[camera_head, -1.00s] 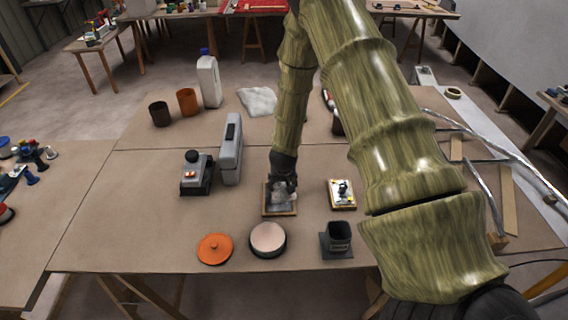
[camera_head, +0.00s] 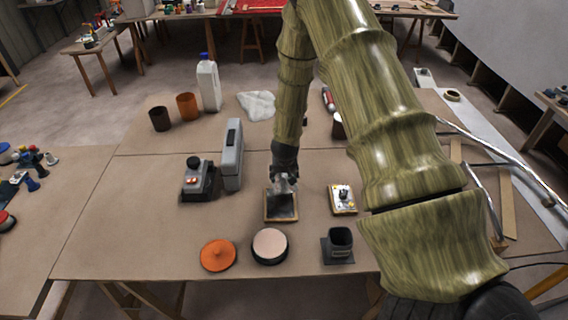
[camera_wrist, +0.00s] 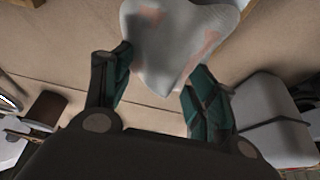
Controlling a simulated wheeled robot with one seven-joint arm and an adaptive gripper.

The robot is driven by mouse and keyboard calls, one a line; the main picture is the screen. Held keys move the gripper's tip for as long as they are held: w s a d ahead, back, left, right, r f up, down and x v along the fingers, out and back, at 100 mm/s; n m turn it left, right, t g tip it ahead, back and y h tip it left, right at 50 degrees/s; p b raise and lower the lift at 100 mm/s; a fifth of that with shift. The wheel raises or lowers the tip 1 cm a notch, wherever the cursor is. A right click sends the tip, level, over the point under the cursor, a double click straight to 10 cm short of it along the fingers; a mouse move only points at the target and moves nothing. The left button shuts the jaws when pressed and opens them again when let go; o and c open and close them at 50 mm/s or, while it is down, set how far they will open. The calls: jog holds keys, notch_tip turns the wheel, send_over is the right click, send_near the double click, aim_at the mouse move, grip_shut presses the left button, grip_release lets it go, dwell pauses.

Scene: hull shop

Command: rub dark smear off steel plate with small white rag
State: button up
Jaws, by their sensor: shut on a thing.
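The steel plate (camera_head: 282,208) lies in a wooden-edged frame in the middle of the table. Its visible face is dark grey, and I cannot make out a separate smear on it. My gripper (camera_head: 285,184) is at the plate's far edge, pointing down. It is shut on the small white rag (camera_wrist: 175,45), which has pinkish stains in the wrist view and hangs between the two dark green fingers. In the head view the rag shows only as a small pale patch, and I cannot tell whether it touches the plate.
A grey device (camera_head: 196,181) and a tall grey case (camera_head: 232,156) stand left of the plate. A small framed panel (camera_head: 342,198) lies to its right. An orange lid (camera_head: 218,255), a pale-topped round tin (camera_head: 270,246) and a dark square cup (camera_head: 339,244) stand in front.

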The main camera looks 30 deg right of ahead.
jog(key=shift+w+r+p, duration=0.2)
jog(key=shift+r+p, duration=0.55)
jog(key=shift+r, duration=0.45)
jog(key=shift+s+r+p, duration=0.15)
jog(key=shift+r+p, duration=0.2)
jog(key=shift+r, duration=0.45)
jog(key=shift+f, duration=0.1)
